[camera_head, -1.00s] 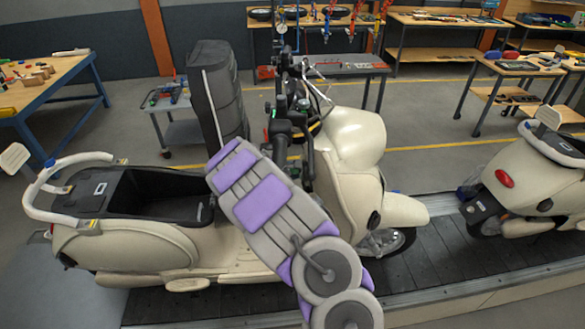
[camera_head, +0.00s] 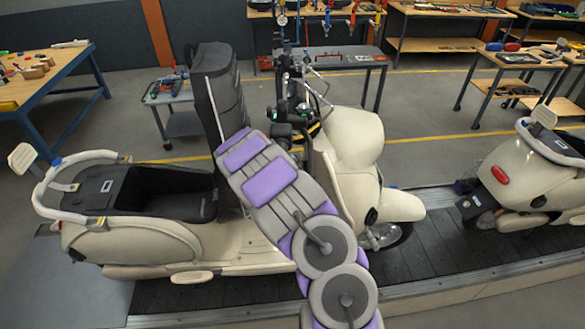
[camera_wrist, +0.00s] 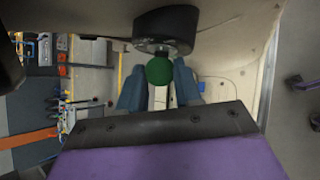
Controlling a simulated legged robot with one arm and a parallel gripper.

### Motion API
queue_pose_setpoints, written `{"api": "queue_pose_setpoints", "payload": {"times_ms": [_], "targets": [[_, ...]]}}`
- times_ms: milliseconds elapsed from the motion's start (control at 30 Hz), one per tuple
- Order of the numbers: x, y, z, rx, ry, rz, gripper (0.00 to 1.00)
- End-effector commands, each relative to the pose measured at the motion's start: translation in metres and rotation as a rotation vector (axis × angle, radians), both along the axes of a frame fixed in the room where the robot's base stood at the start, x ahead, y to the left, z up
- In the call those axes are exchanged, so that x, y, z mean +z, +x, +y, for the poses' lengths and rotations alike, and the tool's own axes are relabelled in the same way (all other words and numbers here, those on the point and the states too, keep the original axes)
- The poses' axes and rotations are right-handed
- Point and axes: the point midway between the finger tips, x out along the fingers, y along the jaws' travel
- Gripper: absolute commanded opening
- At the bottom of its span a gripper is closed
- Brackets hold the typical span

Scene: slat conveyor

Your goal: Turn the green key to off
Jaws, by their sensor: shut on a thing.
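The green key (camera_wrist: 160,72) shows in the wrist view as a round green head just below a dark round lock housing (camera_wrist: 164,30). My gripper (camera_wrist: 159,88) has its two blue-grey fingers on either side of the green key, shut on it. In the head view my purple and grey arm covers the scooter's front inner panel, so the key and my fingertips are hidden there. The cream scooter (camera_head: 352,140) stands upright on the conveyor.
The slat conveyor (camera_head: 430,255) runs under the scooter. A second cream scooter (camera_head: 525,175) stands at the right. The black seat (camera_head: 218,95) is tilted upright beside my arm. A small tool cart (camera_head: 182,123) and workbenches stand behind, with open floor between.

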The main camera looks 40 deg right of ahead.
Motion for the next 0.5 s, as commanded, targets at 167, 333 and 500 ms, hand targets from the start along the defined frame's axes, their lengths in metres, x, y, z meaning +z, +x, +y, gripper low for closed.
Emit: {"api": "queue_pose_setpoints", "payload": {"times_ms": [167,333,500], "targets": [[-0.0006,0.0018,0.0021,0.004,0.002,-0.002,0.12],[0.0016,0.0023,0.0022,0.006,0.011,0.010,0.12],[0.0030,0.0035,0.0023,0.011,0.025,0.031,0.12]]}}
